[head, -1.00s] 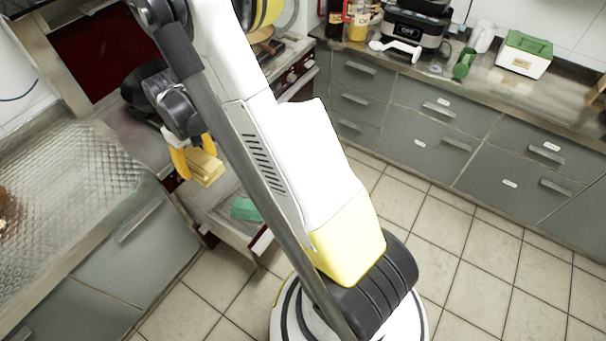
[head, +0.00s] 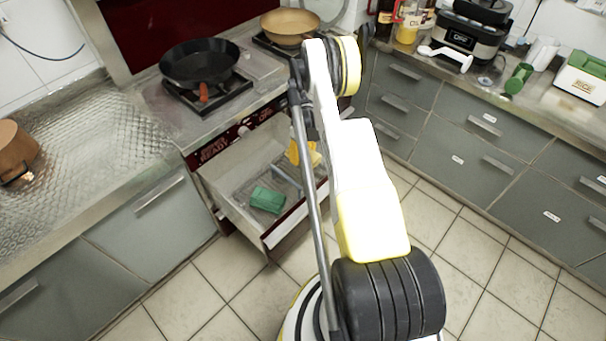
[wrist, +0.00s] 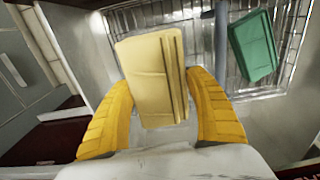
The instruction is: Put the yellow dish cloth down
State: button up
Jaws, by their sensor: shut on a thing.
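The yellow dish cloth (wrist: 150,72) is a folded pale yellow block between the two yellow fingers of my gripper (wrist: 158,80) in the wrist view. My gripper is shut on it and holds it above the open drawer's wire rack. In the head view my gripper (head: 299,150) is at the right part of the open drawer (head: 228,213), largely hidden behind my arm. Only a bit of the cloth (head: 315,157) shows there.
A green block-like item (head: 267,199) lies in the drawer, left of my gripper; the wrist view shows it at upper right (wrist: 254,46). The hob above carries a black pan (head: 199,62) and a tan pan (head: 290,26). The drawer's walls surround the rack.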

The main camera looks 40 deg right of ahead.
aim_at(303, 174)
notch_tip(303, 174, down, 10)
jog(key=b, duration=0.3)
jog(key=shift+r+b, duration=0.25)
jog(key=shift+b, duration=0.15)
jog(key=shift+r, duration=0.1)
jog(key=o, duration=1.4)
